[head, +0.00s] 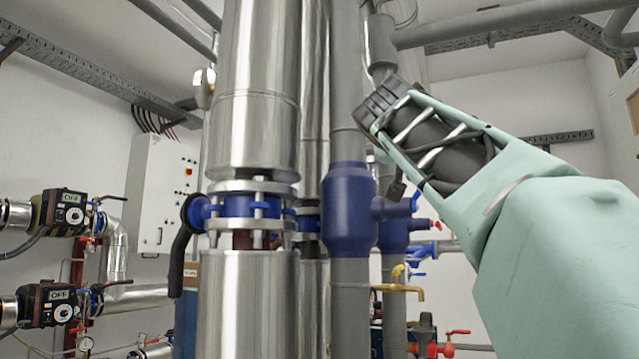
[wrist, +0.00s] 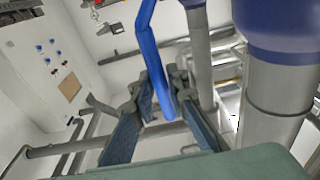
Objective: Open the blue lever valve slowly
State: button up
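A bright blue lever (wrist: 154,58) hangs down in the wrist view, with its bent lower end between my fingers. My gripper (wrist: 163,88) is open, one finger on each side of the lever, and I see no clear grip on it. In the head view a dark blue valve body (head: 348,212) sits on a grey vertical pipe, with a blue lever end (head: 415,201) at its right side. The blue body also shows in the wrist view (wrist: 280,22). In the head view my arm comes in from the right and my fingers are mostly hidden.
A shiny clad pipe (head: 250,110) with a blue flanged valve and black handle (head: 178,260) stands left of the valve. A white control box (head: 160,195) and pumps are at left.

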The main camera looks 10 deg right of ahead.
jog(key=o, duration=0.3)
jog(key=shift+r+p, duration=0.1)
jog(key=shift+p, duration=0.25)
